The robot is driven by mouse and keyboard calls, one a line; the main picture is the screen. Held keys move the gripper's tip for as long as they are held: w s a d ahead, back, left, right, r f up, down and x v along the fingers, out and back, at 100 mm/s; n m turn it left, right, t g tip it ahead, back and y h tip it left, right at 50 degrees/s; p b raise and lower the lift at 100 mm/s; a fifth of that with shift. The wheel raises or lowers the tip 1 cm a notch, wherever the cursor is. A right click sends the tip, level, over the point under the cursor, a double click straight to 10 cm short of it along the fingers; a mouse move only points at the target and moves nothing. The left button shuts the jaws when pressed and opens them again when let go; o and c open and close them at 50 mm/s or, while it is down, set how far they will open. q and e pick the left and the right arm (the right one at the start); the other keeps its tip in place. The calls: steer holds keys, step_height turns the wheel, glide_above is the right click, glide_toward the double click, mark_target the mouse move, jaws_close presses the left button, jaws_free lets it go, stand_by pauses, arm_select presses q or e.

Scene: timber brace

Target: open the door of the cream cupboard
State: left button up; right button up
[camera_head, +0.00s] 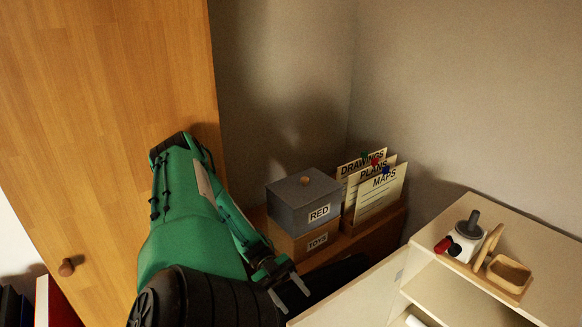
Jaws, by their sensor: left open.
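The cream cupboard (545,249) stands at the lower right. Its door (352,302) is a cream panel swung out to the left, so the inside with a shelf (450,305) shows. The door's lower part is cut off by the frame edge. My left gripper (290,292) is open, at the end of the green arm, near the door's outer top corner. I see nothing between its fingers, and cannot tell whether it touches the door. My right gripper is not in view.
On the cupboard top are a wooden tray (508,275) and a white device (466,241) with a dark handle. Behind my gripper, a low wooden unit holds a grey box (303,195), a TOYS box (297,240) and folders (381,190). A wooden wardrobe (110,90) stands left.

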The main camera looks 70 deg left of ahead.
arm_select(q)
step_height(320, 180, up, 7)
steer(key=p, duration=0.3)
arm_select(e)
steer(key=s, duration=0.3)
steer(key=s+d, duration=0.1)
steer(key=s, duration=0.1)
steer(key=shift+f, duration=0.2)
arm_select(q)
steer(key=shift+f, duration=0.1)
